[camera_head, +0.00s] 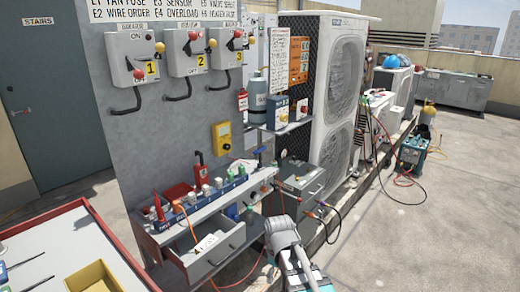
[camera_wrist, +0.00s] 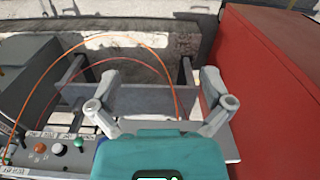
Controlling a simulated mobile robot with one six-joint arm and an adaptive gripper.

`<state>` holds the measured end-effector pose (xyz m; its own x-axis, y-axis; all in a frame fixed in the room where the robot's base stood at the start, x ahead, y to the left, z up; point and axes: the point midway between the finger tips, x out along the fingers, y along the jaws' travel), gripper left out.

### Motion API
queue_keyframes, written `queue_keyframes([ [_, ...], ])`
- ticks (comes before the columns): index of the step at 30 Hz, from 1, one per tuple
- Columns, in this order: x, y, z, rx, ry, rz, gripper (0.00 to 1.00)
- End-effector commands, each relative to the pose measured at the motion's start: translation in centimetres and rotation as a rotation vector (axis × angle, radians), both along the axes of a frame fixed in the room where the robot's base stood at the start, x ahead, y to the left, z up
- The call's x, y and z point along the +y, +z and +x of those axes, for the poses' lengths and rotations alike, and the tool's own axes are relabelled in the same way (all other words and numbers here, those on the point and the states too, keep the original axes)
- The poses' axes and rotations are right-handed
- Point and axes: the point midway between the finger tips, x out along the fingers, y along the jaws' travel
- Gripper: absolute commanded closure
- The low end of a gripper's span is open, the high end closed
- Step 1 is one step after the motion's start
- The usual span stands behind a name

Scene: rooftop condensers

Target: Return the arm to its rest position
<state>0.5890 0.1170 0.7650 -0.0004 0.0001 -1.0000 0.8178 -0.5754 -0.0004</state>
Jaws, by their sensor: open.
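My gripper (camera_wrist: 160,78) shows in the wrist view with its two grey fingers spread apart and nothing between them. It is open and empty, over a grey shelf or ledge (camera_wrist: 148,98). Orange and red cables (camera_wrist: 122,42) loop behind and between the fingers. A grey and teal part of my arm (camera_head: 284,236) shows at the bottom of the head view, to the right of the open drawer (camera_head: 215,246). The rest of the arm is outside that view.
A grey panel carries three numbered switch boxes (camera_head: 190,52). A shelf below holds a blue rack (camera_head: 205,197) of small parts. A red-edged tray table (camera_head: 88,208) stands at left, a tall condenser (camera_head: 338,75) behind. The roof floor (camera_head: 440,215) at right is largely clear.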

Motion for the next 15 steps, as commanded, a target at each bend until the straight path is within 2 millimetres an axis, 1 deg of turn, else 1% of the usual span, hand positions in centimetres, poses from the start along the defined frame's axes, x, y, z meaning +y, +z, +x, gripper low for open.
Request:
queue_keyframes([
  [1,-1.5,-0.8,-0.7,0.000,-0.089,0.000,0.00],
  [6,-5.4,-1.9,-2.2,0.000,-0.399,0.000,0.00],
  [9,-7.1,-2.3,-2.8,0.000,-0.538,0.000,0.00],
  [15,-9.4,-3.0,-3.9,0.000,-0.737,0.000,0.00],
])
